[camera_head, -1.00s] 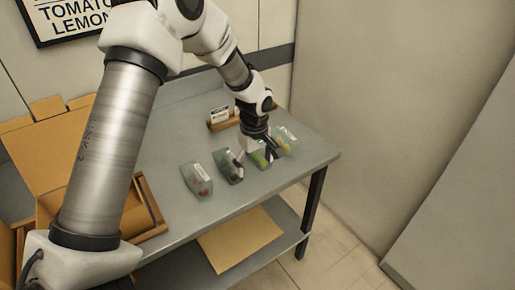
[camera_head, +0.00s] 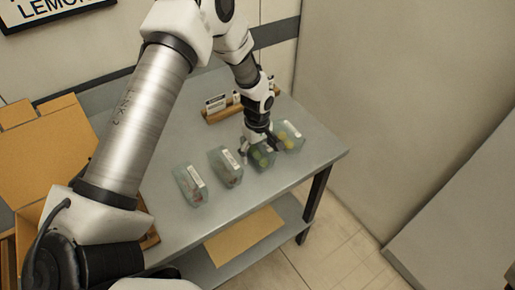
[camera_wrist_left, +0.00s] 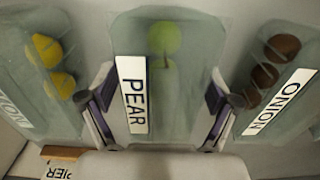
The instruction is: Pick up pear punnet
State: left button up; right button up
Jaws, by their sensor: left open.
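The pear punnet (camera_head: 265,158) is a clear tray with green pears, standing on the grey table in the row of punnets. In the left wrist view the pear punnet (camera_wrist_left: 182,110) lies in the middle, with a white PEAR label. My left gripper (camera_head: 260,145) is over it, pointing down. The wrist view shows the left gripper (camera_wrist_left: 158,100) open, with one finger on each side of the punnet. Whether the fingers touch it I cannot tell. The pear punnet is partly hidden by the gripper in the head view. My right gripper is not in view.
The lemon punnet (camera_head: 291,134) and onion punnet (camera_head: 225,167) stand close on either side. Another punnet (camera_head: 190,185) with red contents is further left. A wooden holder with a sign (camera_head: 217,104) stands behind. A cardboard box (camera_head: 48,150) is at the left.

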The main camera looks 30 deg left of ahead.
pick_arm(q)
jog(key=shift+s+d+r, duration=0.2)
jog(key=shift+r, duration=0.05)
jog(key=shift+c, duration=0.9)
jog(key=c, duration=1.1)
jog(key=shift+o, duration=0.2)
